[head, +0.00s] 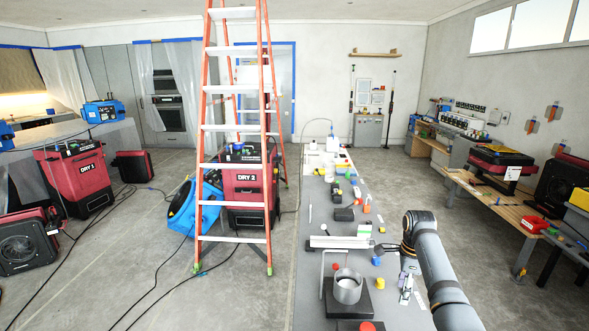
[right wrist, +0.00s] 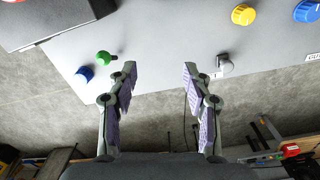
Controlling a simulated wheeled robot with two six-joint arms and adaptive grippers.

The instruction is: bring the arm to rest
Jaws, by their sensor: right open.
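My right arm (head: 440,275) comes in from the lower right and bends down at its wrist beside the grey bench. My right gripper (head: 406,290) hangs near the bench's right edge. In the right wrist view its two purple-padded fingers (right wrist: 159,72) stand wide apart, with nothing between them. A green knob-like part (right wrist: 105,58) and a blue one (right wrist: 85,74) lie left of the fingers, and a grey one (right wrist: 225,65) lies to their right. My left gripper is not in view.
The long grey bench (head: 312,270) carries a metal cup (head: 347,287) on a dark block and several small coloured parts. An orange ladder (head: 233,130) and a red DRY 2 unit (head: 250,195) stand left of it. A wooden workbench (head: 490,202) is at right. Bare floor (head: 455,225) lies between.

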